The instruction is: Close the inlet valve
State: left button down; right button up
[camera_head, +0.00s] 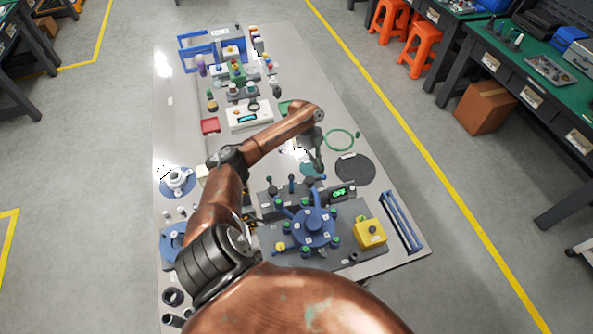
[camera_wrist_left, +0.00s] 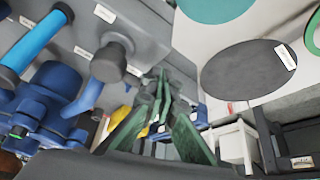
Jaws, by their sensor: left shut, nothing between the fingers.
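A grey valve block (camera_head: 270,204) with several upright handles stands behind the blue round fixture (camera_head: 312,228). One blue-green handle (camera_head: 291,183) stands on the block; I cannot read which valve is the inlet. My left gripper (camera_head: 318,167) points down, just behind the block's right part. In the left wrist view, its green fingers (camera_wrist_left: 160,88) are shut with nothing between them. There, a dark round knob (camera_wrist_left: 110,62) and a bright blue handle (camera_wrist_left: 38,45) lie to the left of the fingers, apart from them. The labels are too blurred to read. My right gripper is not in view.
A yellow box (camera_head: 370,233) and a blue rack (camera_head: 401,222) are at the front right. A dark round mat (camera_head: 355,169) and green ring (camera_head: 339,139) lie right of the gripper.

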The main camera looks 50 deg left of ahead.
pick_arm(q)
jog(key=w+a+r+b, duration=0.1)
jog(key=a+r+b, duration=0.3)
jog(key=a+r, duration=0.4)
jog(key=shift+w+r, duration=0.15)
jog(key=shift+w, duration=0.25)
jog(key=shift+a, duration=0.1)
dwell(0.4)
